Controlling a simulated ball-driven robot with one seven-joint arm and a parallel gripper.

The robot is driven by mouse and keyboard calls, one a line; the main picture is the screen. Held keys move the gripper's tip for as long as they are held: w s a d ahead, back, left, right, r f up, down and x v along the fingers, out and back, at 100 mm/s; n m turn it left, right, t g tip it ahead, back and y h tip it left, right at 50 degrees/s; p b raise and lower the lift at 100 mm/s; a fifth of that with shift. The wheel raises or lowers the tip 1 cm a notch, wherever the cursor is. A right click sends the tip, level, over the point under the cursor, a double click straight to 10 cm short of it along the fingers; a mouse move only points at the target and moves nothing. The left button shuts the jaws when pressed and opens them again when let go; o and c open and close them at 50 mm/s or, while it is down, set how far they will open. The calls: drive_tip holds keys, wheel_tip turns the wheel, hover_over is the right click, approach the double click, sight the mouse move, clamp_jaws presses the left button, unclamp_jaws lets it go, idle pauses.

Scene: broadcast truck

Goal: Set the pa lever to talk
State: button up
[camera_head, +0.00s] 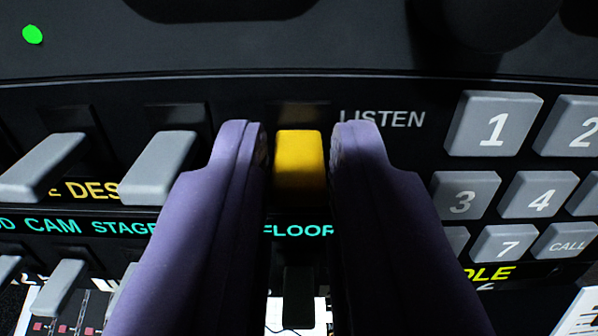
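A yellow lever cap (299,165) stands on the black panel in the middle of the view. My gripper (298,148) has two purple fingers, one on each side of this lever. A narrow dark gap shows between the lever and each finger, so the gripper looks open around it and apart from it. The word LISTEN is printed up and right of the lever, and FLOOR shows below it. No PA or TALK marking can be read; my fingers cover parts of the labels.
Grey levers (159,168) and (45,167) stand in the same row to the left. A grey keypad (494,124) with numbered keys and a CALL key is close on the right. Smaller grey levers (60,287) sit at lower left. A green light (32,34) glows at upper left.

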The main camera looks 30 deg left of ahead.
clamp_jaws()
wheel_tip(320, 180, down, 2)
drive_tip(key=t+y+b, duration=0.2)
drive_tip(key=t+b, duration=0.2)
drive_tip(key=b, duration=1.6)
drive_tip(key=shift+w+a+f+b, duration=0.1)
drive_tip(key=shift+w+b, duration=0.05)
drive_tip(key=shift+b, duration=0.2)
drive_tip(key=shift+t, duration=0.3)
drive_tip(key=shift+r, duration=0.25)
drive_tip(key=o, duration=0.5)
unclamp_jaws()
drive_tip(key=shift+f, duration=0.1)
